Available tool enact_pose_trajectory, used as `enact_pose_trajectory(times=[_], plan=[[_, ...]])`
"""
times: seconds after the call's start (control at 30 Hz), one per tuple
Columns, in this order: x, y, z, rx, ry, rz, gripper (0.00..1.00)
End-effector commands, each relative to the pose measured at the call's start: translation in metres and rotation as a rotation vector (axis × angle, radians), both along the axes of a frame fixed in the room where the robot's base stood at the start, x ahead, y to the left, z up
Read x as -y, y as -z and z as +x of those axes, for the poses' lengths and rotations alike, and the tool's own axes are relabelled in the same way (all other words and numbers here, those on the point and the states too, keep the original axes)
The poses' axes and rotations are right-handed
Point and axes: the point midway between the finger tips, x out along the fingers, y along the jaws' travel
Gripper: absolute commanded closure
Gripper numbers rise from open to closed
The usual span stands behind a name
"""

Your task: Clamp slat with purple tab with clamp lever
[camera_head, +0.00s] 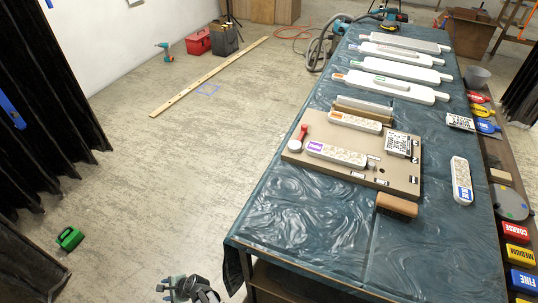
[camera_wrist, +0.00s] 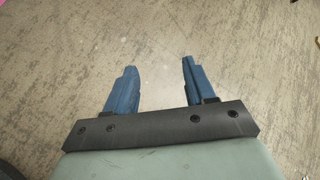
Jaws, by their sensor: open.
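The slat with the purple tab (camera_head: 338,155) lies on a tan board (camera_head: 290,153) on the covered table. It is pale with a carved relief, and its purple tab is at the left end. A clamp lever with a red handle (camera_head: 302,132) stands at the board's left side, beside the purple end. I cannot tell whether it presses on the slat. My gripper (camera_head: 180,286) is at the bottom edge of the head view, off the table's near left corner and well away from the board. In the wrist view my gripper (camera_wrist: 156,80) is open and empty above the bare floor.
The table (camera_head: 290,255) has a dark wrinkled cover. Several long pale pieces lie farther back. The table's near end is clear.

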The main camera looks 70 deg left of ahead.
Motion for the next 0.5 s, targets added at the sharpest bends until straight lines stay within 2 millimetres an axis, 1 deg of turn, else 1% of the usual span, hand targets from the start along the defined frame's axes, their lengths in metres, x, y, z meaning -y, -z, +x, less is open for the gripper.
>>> enact_pose_trajectory(times=[0.03, 0.1, 0.2, 0.3, 0.37, 0.43, 0.5], plan=[[-0.01, -0.012, -0.018, -0.02, 0.014, 0.015, 0.46], [-0.022, -0.03, -0.034, -0.041, 0.029, 0.035, 0.46], [-0.039, -0.054, -0.046, -0.06, 0.033, 0.067, 0.46], [-0.057, -0.079, -0.051, -0.067, 0.018, 0.107, 0.46], [-0.069, -0.096, -0.05, -0.064, 0.0, 0.137, 0.46], [-0.085, -0.116, -0.045, -0.053, -0.028, 0.178, 0.46], [-0.103, -0.139, -0.034, -0.029, -0.067, 0.228, 0.46]])
